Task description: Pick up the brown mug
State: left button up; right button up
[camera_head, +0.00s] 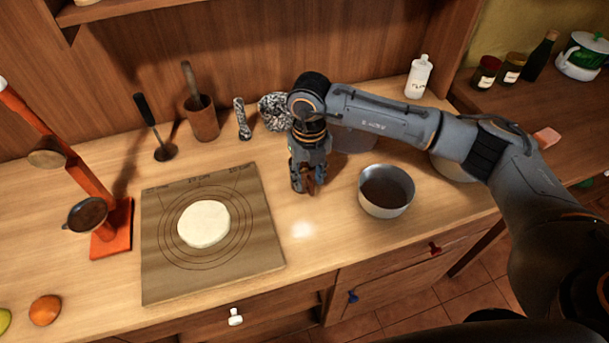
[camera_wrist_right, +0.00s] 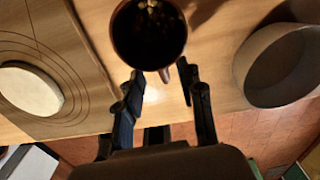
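The brown mug (camera_wrist_right: 148,42) fills the top middle of the right wrist view, seen from above, with dark contents speckled with light bits. Its handle shows at its lower edge, toward the gap between my fingers. My right gripper (camera_wrist_right: 160,77) is open; its two fingers reach up on either side of the handle area. I cannot tell whether they touch the mug. In the head view my right gripper (camera_head: 308,188) points down at the counter and hides most of the mug; only a bit of brown shows there. My left gripper is not in view.
A metal bowl (camera_head: 386,190) stands close to the right of the gripper. A board (camera_head: 162,273) with dough (camera_head: 204,223) lies to the left. The counter in front is bare.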

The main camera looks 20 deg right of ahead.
jog(key=f, duration=0.1)
jog(key=f+p, duration=0.1)
jog(key=f, duration=0.1)
jog(key=shift+w+d+f, duration=0.15)
jog(key=shift+w+f, duration=0.05)
jog(key=shift+f, duration=0.1)
jog(key=shift+f+p, duration=0.3)
jog(key=shift+c, duration=0.4)
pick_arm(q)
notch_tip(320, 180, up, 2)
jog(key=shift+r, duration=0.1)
pick_arm(e)
grip_shut()
